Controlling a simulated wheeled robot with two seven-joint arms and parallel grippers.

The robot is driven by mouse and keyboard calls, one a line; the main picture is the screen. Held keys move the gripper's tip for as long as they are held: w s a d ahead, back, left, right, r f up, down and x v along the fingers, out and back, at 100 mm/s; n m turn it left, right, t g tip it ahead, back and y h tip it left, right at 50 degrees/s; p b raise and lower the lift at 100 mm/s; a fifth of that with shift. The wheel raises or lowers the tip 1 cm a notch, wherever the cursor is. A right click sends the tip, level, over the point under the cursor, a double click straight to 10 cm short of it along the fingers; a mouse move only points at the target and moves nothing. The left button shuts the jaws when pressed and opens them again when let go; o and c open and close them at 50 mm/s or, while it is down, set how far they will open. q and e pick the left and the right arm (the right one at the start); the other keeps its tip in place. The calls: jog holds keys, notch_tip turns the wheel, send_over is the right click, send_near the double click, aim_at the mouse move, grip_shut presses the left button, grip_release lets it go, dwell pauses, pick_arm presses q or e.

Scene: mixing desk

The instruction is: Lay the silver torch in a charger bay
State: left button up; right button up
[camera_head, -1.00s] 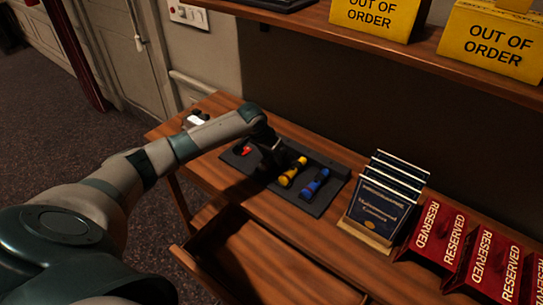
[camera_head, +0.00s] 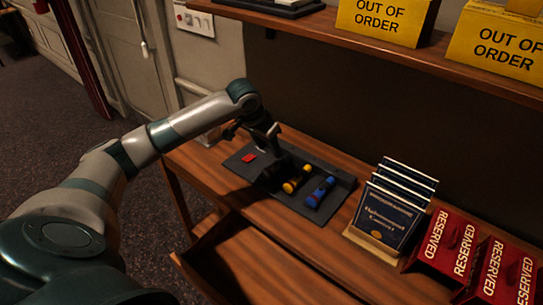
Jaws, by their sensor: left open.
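The dark charger tray (camera_head: 333,208) lies on the wooden desk. A yellow torch (camera_head: 297,179) and a blue torch (camera_head: 320,191) lie side by side in its right bays. A red piece (camera_head: 248,157) shows towards its left end. My left gripper (camera_head: 268,141) is open above the tray's back left part. Below it, between the red piece and the yellow torch, is a dark shape (camera_head: 274,172) in shadow; I cannot tell whether it is the silver torch. No silver torch shows clearly. My right gripper is out of view.
A holder with several upright blue cards (camera_head: 388,215) stands right of the tray, beside red RESERVED signs (camera_head: 447,243). A shelf (camera_head: 400,50) with yellow OUT OF ORDER signs (camera_head: 383,18) overhangs the back. An open drawer (camera_head: 250,262) juts out in front.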

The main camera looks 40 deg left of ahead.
pick_arm(q)
jog(key=shift+s+r, duration=0.3)
jog(key=shift+r, duration=0.3)
dwell(0.3)
jog(key=shift+r, duration=0.1)
